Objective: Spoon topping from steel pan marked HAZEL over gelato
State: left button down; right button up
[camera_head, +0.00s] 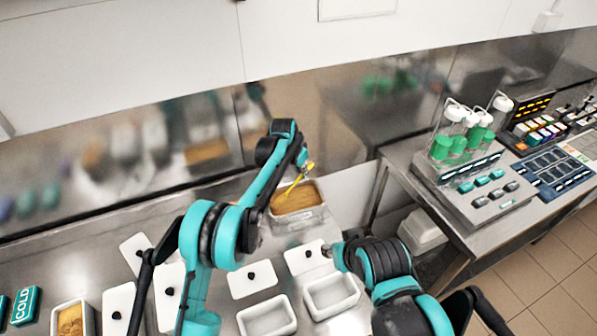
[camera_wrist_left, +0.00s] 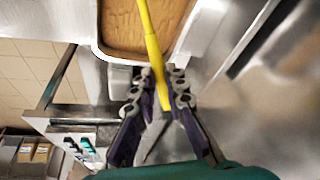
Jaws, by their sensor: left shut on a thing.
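My left gripper (camera_head: 304,164) is shut on a yellow spoon (camera_head: 292,187), above the back of a steel pan. In the left wrist view the gripper's fingers (camera_wrist_left: 158,88) close around the spoon's yellow handle (camera_wrist_left: 150,38). The handle runs out over the pan's brown filling; the spoon's bowl is not clear. The pan (camera_head: 300,217) has a pale rim and shows also in the left wrist view (camera_wrist_left: 98,48). No HAZEL marking is legible. My right arm is at the lower middle; its gripper is not clearly visible.
Two empty white pans (camera_head: 267,318) (camera_head: 332,296) and several white lids with black knobs (camera_head: 250,280) lie in front. A pan with tan filling (camera_head: 70,321) and a teal COLD block (camera_head: 25,306) stand lower left. A bench with green-filled cups (camera_head: 450,147) is at right, past a gap.

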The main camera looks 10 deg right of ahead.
pick_arm(q)
jog(key=shift+w+d+r+g+y+p, duration=0.2)
jog(key=shift+w+d+g+y+p, duration=0.2)
jog(key=shift+d+y+p, duration=0.15)
jog(key=shift+w+d+p, duration=0.1)
jog(key=shift+w+p, duration=0.05)
jog(key=shift+p, duration=0.5)
jog(key=shift+w+d+y+p, duration=0.15)
jog(key=shift+d+y+p, duration=0.1)
jog(key=shift+p, duration=0.3)
jog(key=shift+g+p, duration=0.3)
jog(key=shift+p, duration=0.1)
